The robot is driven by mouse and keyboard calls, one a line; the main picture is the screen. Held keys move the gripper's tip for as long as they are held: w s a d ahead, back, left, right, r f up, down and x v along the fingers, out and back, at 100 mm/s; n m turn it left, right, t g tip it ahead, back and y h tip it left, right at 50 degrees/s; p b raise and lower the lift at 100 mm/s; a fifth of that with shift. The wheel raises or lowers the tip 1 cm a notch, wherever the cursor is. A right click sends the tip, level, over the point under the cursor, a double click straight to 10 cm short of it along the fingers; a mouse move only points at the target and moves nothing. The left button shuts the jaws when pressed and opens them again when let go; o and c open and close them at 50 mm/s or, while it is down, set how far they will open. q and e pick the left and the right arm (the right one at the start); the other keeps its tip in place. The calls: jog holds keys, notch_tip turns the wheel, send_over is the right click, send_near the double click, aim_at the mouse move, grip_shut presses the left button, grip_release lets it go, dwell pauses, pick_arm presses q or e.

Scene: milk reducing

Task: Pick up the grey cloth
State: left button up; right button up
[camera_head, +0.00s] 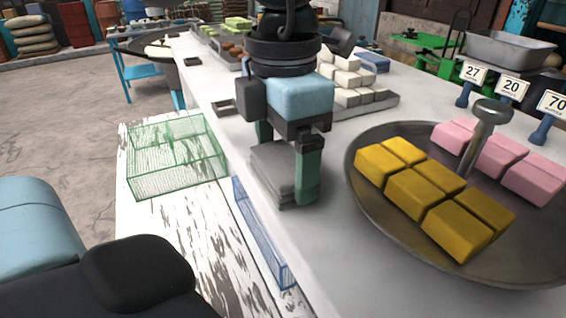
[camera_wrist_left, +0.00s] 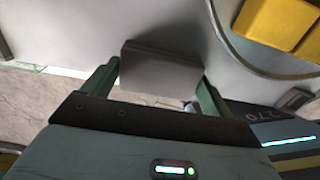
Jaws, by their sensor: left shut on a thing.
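The grey cloth (camera_head: 268,172) is a folded stack near the left edge of the white table. My left gripper (camera_head: 284,172) points down over it and is shut on it, one green finger on each side. In the left wrist view the grey cloth (camera_wrist_left: 160,72) sits between the two fingers of the left gripper (camera_wrist_left: 158,82). The gripper hides part of the cloth in the head view. I cannot tell whether the cloth is clear of the table. My right gripper is not in view.
A round metal pan (camera_head: 362,215) with yellow and pink blocks stands right of the cloth. A green wire basket (camera_head: 177,185) and a blue wire rack (camera_head: 262,235) lie to the left. A tray (camera_head: 385,103) of white blocks and price signs (camera_head: 512,88) stand behind.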

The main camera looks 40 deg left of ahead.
aim_at(283, 160)
pick_arm(q)
jog(key=shift+r, duration=0.15)
notch_tip(283, 160, up, 10)
dwell(0.4)
